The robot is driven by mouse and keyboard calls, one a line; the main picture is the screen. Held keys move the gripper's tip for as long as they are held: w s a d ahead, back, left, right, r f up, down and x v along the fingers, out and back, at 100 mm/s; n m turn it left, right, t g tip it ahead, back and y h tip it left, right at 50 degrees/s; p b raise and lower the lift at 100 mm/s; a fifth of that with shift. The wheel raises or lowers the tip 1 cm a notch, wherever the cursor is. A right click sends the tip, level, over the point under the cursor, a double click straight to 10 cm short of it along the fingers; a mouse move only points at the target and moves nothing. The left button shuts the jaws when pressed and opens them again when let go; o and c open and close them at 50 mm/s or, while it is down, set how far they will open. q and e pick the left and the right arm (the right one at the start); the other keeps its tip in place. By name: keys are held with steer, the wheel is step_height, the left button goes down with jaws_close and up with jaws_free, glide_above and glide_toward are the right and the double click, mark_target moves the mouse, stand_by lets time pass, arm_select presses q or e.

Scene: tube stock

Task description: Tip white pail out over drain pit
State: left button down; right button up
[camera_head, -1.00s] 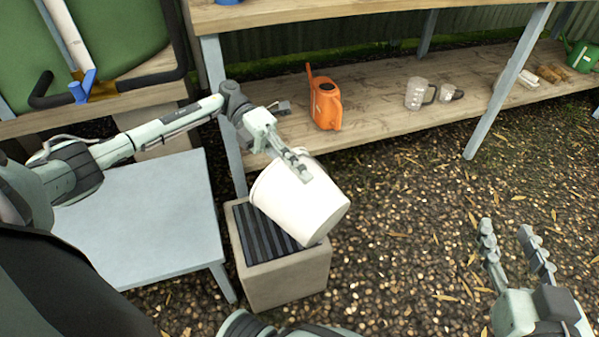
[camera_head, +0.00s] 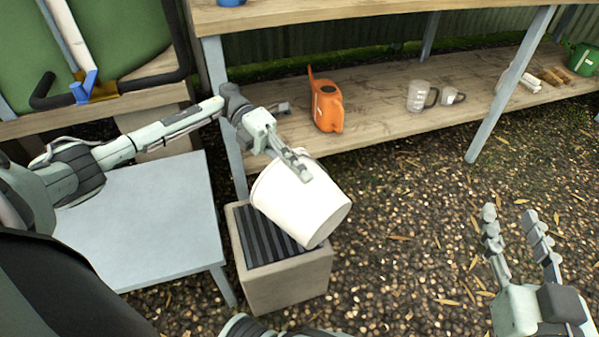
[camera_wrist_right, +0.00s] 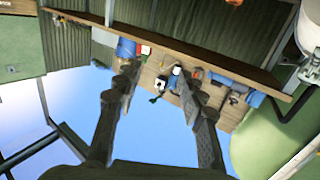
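The white pail (camera_head: 302,207) is strongly tilted in the head view, above the drain pit (camera_head: 285,283). The pit is a square stone-coloured block with a dark slatted grate (camera_head: 262,240). The pail hides the grate's right part. My left gripper (camera_head: 294,166) is at the pail's upper side and appears shut on its wall; the finger inside is hidden. The pail's inside is out of sight, and I see no liquid stream. My right gripper (camera_head: 517,222) is open and empty over the gravel at the lower right. Its spread fingers show in the right wrist view (camera_wrist_right: 160,95).
A grey-blue table (camera_head: 140,225) stands left of the pit. Behind is a wooden shelf (camera_head: 385,95) with an orange watering can (camera_head: 327,106), a clear jug (camera_head: 419,96), a small cup (camera_head: 451,96) and a green can (camera_head: 582,59). Gravel (camera_head: 400,250) to the right is open.

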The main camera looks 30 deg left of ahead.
arm_select(q)
steer(key=shift+w+a+r+b, duration=0.1)
steer(key=shift+a+r+b, duration=0.1)
steer(key=shift+a+b, duration=0.15)
steer(key=shift+w+a+h+b, duration=0.1)
steer(key=shift+a+h+b, duration=0.05)
steer(key=shift+h+b, duration=0.25)
steer(key=shift+a+r+h+b, duration=0.15)
steer(key=shift+a+h+b, duration=0.15)
steer(key=shift+b, duration=0.2)
steer(key=shift+w+a+r+g+h+b, duration=0.15)
steer(key=shift+a+g+h+b, duration=0.2)
steer(key=shift+b, duration=0.3)
arm_select(e)
steer(key=s+a+r+t+y, duration=0.1)
steer(key=s+r+t+y, duration=0.2)
steer(key=r+t, duration=0.4)
steer(key=shift+s+a+r+t, duration=0.2)
steer(key=shift+s+r+t, duration=0.1)
steer(key=shift+r, duration=2.35)
steer(key=shift+s+r, duration=0.1)
steer(key=shift+r, duration=0.05)
stand_by(0.8)
stand_by(0.4)
